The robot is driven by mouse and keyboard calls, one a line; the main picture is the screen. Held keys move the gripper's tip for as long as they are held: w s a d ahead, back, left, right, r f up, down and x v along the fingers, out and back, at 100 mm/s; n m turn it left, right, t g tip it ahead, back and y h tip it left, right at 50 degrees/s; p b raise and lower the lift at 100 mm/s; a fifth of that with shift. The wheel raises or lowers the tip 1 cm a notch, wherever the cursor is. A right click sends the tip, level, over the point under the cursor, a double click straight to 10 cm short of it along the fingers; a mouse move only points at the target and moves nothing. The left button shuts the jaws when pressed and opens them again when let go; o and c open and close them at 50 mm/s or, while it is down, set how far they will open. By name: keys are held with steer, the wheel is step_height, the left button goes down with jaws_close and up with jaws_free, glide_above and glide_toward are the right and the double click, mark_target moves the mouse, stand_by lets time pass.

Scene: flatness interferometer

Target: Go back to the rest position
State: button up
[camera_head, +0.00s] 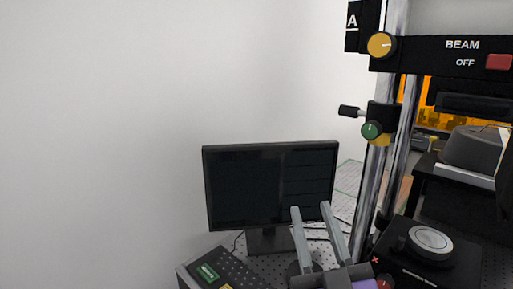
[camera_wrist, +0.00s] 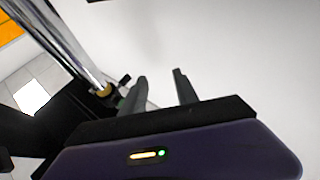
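My gripper (camera_head: 311,208) shows at the bottom of the head view, its two grey fingers pointing up and standing apart with nothing between them. It is in front of the lower right part of the monitor and its stand. In the wrist view my gripper (camera_wrist: 159,76) has its fingers spread with only pale wall behind them. No object is held.
A dark monitor (camera_head: 245,190) stands on a perforated table, with a control panel (camera_head: 222,272) in front. To the right are a chrome column (camera_head: 372,190), a BEAM box (camera_head: 440,52), a green knob (camera_head: 372,131) and a black stage with a round dial (camera_head: 430,240). Bare wall fills the left.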

steer(key=s+d+f+m+g+h, duration=0.1)
steer(key=s+d+f+g, duration=0.2)
steer(key=s+f, duration=0.5)
steer(key=s+d+f+m+g+h, duration=0.1)
steer(key=s+d+f+g, duration=0.2)
steer(key=s+f, duration=0.6)
steer(key=s+d+f+m+g+h, duration=0.1)
steer(key=s+d+f, duration=0.3)
steer(key=s+f, duration=0.5)
steer(key=s+g, duration=0.1)
steer(key=s, duration=0.9)
steer(key=shift+d+g, duration=0.4)
